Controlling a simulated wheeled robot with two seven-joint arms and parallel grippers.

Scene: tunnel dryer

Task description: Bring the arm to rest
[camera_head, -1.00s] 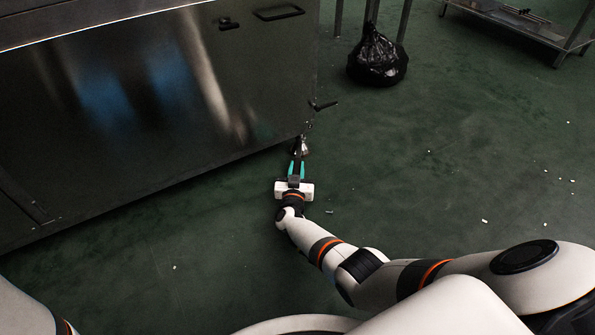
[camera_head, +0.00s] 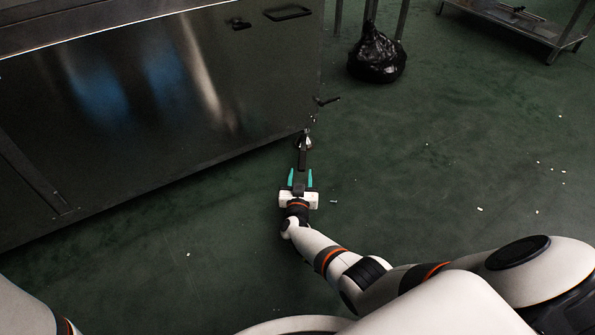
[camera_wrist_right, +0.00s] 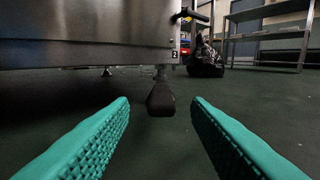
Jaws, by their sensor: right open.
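My right gripper (camera_head: 300,179) reaches out low over the floor in the head view. Its two teal fingers are apart with nothing between them. In the right wrist view the fingers (camera_wrist_right: 160,125) frame a dark handle-like end (camera_wrist_right: 160,99) that lies beyond the fingertips, apart from them. In the head view this dark piece (camera_head: 302,160) is just past the fingertips, by the corner of the steel machine (camera_head: 150,90). My left gripper is not in view; only a bit of what looks like my left arm shows at the lower left edge.
A black trash bag (camera_head: 377,55) sits on the floor near metal legs at the back. A steel rack (camera_head: 520,20) stands at the upper right. Small pale bits lie on the green floor, which is otherwise open at the right.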

